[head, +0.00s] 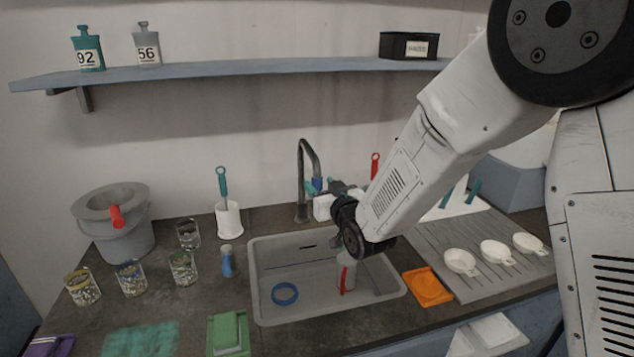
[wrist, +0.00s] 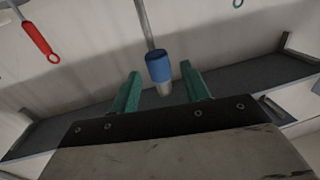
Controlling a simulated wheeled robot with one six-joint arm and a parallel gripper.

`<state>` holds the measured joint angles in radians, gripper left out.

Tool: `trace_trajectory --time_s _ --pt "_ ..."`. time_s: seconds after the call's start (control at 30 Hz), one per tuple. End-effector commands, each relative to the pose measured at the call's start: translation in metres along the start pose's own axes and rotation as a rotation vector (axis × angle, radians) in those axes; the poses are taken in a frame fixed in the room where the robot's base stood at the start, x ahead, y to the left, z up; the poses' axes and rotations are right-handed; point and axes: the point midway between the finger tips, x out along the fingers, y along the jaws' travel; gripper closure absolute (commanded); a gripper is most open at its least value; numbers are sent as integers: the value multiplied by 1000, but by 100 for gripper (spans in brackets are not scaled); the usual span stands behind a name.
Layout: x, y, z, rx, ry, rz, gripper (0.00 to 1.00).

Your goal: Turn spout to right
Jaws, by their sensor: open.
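The grey tap spout (head: 309,150) rises behind the sink (head: 252,287) and bends over toward the front, with a blue tip (head: 317,184) at its end. My gripper (head: 319,187) is open at the blue tip, its teal fingers partly showing in the head view. In the wrist view the blue tip (wrist: 159,66) lies between the two teal fingertips of my gripper (wrist: 160,71), with a visible gap on each side. I cannot tell whether either finger touches it.
The sink holds a blue ring (head: 285,293) and a container with a red strip (head: 347,274). An orange item (head: 428,287) and white dishes (head: 461,262) lie at right. Several jars and a white brush holder (head: 229,219) stand left. A shelf (head: 230,73) runs above.

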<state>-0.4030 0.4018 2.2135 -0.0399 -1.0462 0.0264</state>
Motion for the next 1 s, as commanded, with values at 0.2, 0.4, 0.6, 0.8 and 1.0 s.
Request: trace_trajectory --time_s 0.2,0.4,0.6,0.8,1.0 --pt "26 0 0 0 -1 0 54" --pt "32 0 0 0 -1 0 54" --pt "31 0 0 0 -1 0 68" --pt "31 0 0 0 -1 0 100" --pt "32 -6 0 0 -2 -34 100"
